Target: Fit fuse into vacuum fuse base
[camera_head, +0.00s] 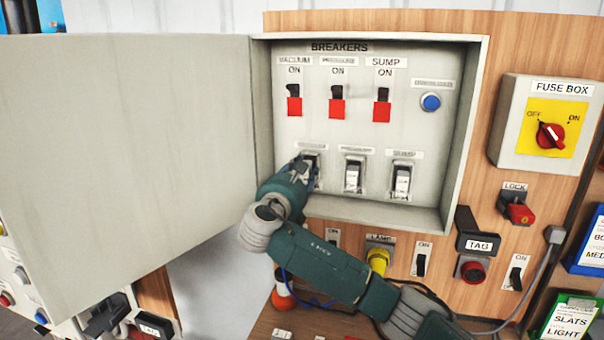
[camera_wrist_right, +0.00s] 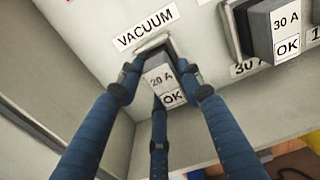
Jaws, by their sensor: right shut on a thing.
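The fuse (camera_wrist_right: 163,78), a grey block marked 20 A and OK, is between the three blue fingers of my right gripper (camera_wrist_right: 160,78), which is shut on it. The fuse is lined up at the vacuum fuse base (camera_wrist_right: 152,44), under the VACUUM label (camera_wrist_right: 147,28). Its far end meets the base opening; I cannot tell how deep it sits. In the head view my right gripper (camera_head: 306,172) is at the leftmost base in the lower row of the breaker box and hides most of the fuse. My left gripper is not in view.
The breaker box (camera_head: 473,130) has its door (camera_head: 125,150) swung open to the left. Two other fuses, pressure (camera_head: 353,176) and sump (camera_head: 401,181), stand close to the right. Breaker switches (camera_head: 337,100) are above. A fuse box (camera_head: 510,125) with a red knob is at right.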

